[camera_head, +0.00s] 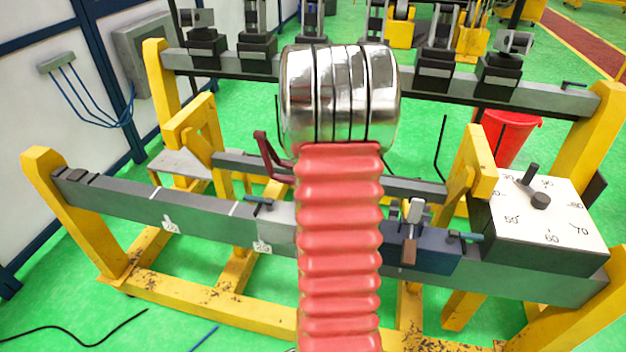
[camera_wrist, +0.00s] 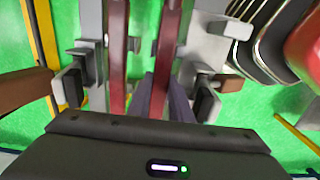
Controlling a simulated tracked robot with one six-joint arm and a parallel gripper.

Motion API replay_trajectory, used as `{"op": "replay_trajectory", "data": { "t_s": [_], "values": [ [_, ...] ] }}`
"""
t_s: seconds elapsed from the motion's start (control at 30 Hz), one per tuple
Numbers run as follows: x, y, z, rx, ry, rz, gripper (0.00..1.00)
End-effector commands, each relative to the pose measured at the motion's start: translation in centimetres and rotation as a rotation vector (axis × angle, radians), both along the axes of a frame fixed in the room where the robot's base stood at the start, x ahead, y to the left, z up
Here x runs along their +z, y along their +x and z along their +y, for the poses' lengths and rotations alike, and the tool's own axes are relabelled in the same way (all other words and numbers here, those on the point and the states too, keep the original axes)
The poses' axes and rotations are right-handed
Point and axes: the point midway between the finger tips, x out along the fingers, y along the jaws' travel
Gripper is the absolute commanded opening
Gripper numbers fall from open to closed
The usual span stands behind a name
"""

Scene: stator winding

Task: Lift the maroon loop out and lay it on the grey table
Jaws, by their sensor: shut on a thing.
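The maroon loop (camera_head: 270,158) shows in the head view as a thin bent bar beside the bench rail, left of my arm. My arm hides the rest of it. In the wrist view two parallel maroon bars of the loop (camera_wrist: 118,60) run up between the jaws. My gripper (camera_wrist: 138,88) is shut on the loop, with one dark finger pad at each side. The actual contact is hard to make out. In the head view my gripper is hidden behind my arm. The grey table (camera_head: 168,168) is a small pale top at the left, behind the front rail.
A grey rail (camera_head: 130,206) on yellow legs crosses the front. A blue clamp block (camera_head: 432,258) and a box with a numbered dial (camera_head: 545,215) stand on the right. A rear rail (camera_head: 415,88) carries several black clamps. A red bin (camera_head: 508,135) stands behind.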

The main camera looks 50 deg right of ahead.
Motion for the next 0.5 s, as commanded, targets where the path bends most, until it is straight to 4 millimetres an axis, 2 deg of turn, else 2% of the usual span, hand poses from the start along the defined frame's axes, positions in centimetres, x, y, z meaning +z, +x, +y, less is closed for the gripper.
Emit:
{"op": "replay_trajectory", "data": {
  "t_s": [0.2, 0.5],
  "values": [
    [0.78, 0.04, -0.05, 0.0, -0.002, -0.002, 0.0],
    [0.86, 0.03, -0.03, 0.0, -0.002, -0.001, 0.0]
  ]
}}
